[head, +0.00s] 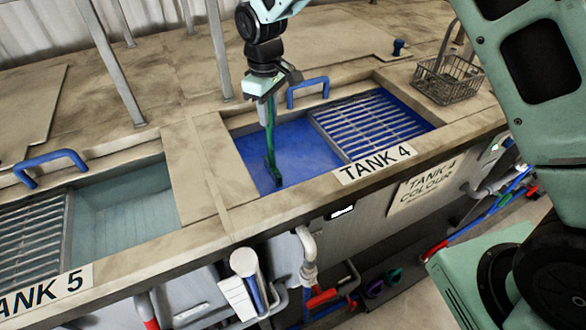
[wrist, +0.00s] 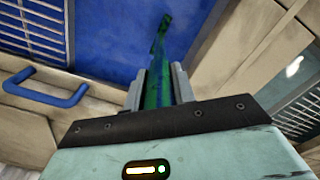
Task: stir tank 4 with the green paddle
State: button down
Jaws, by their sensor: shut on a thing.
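Tank 4 (head: 255,150) is open on its left side and holds deep blue liquid; its label (head: 375,164) is on the front rim. My gripper (head: 269,96) is above the tank's open left part, pointing down. It is shut on the green paddle (head: 270,140), which hangs down with its lower end at the blue liquid. I cannot tell how deep the tip is. In the wrist view the green paddle (wrist: 157,88) runs out from between the two fingers (wrist: 158,92) towards the blue liquid (wrist: 125,35).
A slatted grating (head: 370,122) covers tank 4's right part. A blue handle (head: 307,92) stands at its back rim. Tank 5 (head: 120,210), with pale liquid, lies to the left. A wire basket (head: 447,80) sits on the deck at right. Grey posts (head: 218,50) rise behind.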

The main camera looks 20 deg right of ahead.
jog(key=s+d+b, duration=0.1)
jog(key=s, duration=0.6)
jog(key=w+d+p, duration=0.2)
jog(key=d, duration=1.1)
jog(key=w+a+p, duration=0.2)
jog(key=w, duration=0.7)
jog(key=s+a, duration=0.2)
jog(key=a, duration=1)
jog(key=s+d+b, duration=0.1)
jog(key=s+b, duration=0.2)
jog(key=s, duration=0.6)
jog(key=w+d+p, duration=0.2)
jog(key=w+d, duration=0.3)
jog(key=d, duration=0.1)
jog(key=shift+w, duration=0.25)
